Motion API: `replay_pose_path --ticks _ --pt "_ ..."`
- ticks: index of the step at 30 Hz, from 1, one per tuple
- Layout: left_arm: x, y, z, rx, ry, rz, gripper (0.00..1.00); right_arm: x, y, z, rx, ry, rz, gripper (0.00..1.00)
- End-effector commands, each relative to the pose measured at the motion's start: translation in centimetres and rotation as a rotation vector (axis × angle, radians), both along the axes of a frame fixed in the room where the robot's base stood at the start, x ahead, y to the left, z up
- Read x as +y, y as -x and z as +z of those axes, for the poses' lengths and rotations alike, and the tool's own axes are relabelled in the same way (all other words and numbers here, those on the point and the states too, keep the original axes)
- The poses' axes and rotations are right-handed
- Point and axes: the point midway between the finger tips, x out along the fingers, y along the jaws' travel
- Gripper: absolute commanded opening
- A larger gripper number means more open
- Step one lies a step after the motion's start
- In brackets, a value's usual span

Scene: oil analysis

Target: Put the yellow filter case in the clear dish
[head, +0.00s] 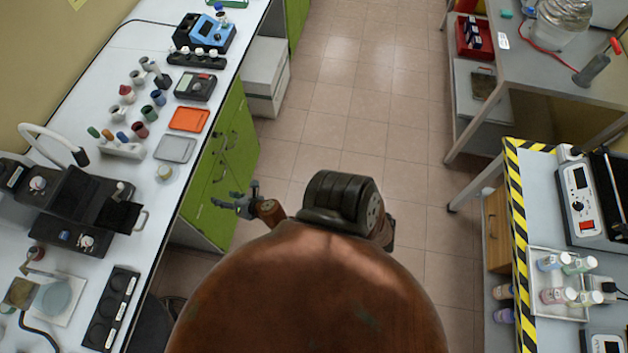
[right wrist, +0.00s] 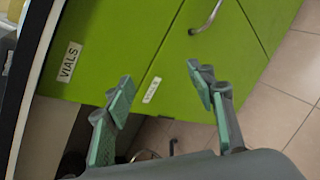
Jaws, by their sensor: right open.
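A small round yellowish case (head: 165,172), which looks like the yellow filter case, sits on the white counter below the grey tray. A pale round dish (head: 56,297) lies on a white board at the lower left and may be the clear dish; its clearness is hard to tell. My right gripper (head: 224,201) is open and empty, beside the counter in front of the green cabinets. In the right wrist view its spread fingers (right wrist: 160,86) face the green cabinet doors with nothing between them. My left gripper is not in view.
The white counter (head: 150,212) holds a black microscope-like device (head: 80,200), a black rack with round wells (head: 110,308), a grey tray (head: 175,149), an orange tray (head: 189,119) and several small bottles. Green cabinets (head: 225,150) stand below. The tiled floor (head: 350,120) ahead is clear.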

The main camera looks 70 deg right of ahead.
Motion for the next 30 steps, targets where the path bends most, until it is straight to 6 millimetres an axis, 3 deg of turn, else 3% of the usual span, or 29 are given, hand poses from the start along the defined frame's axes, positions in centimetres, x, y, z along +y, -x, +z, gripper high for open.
replay_pose_path --ticks 1,5,6,9,12,15,18,21,24,30 --pt "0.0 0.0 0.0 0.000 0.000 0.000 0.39 -0.3 2.2 -5.0 0.064 -0.155 -0.099 0.51" --pt "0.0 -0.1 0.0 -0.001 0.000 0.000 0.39 -0.6 8.9 -15.7 0.192 -0.533 -0.405 0.51" --pt "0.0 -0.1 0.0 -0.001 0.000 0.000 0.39 -0.5 11.4 -18.7 0.227 -0.636 -0.513 0.51" --pt "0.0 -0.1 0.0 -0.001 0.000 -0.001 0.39 0.4 18.4 -25.4 0.302 -0.873 -0.809 0.51" --pt "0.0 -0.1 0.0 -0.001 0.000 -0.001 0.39 1.8 25.9 -30.7 0.348 -1.060 -1.124 0.51" --pt "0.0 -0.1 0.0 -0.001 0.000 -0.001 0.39 3.2 32.6 -34.1 0.359 -1.184 -1.413 0.51" --pt "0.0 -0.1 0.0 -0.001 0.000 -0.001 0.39 4.4 37.8 -35.9 0.347 -1.254 -1.640 0.51" --pt "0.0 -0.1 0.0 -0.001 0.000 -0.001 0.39 5.2 40.9 -36.8 0.331 -1.286 -1.777 0.51" --pt "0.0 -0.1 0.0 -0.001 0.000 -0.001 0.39 5.6 42.1 -37.1 0.321 -1.297 -1.835 0.51" --pt "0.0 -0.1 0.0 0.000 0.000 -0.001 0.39 5.6 42.2 -37.1 0.319 -1.299 -1.841 0.51"
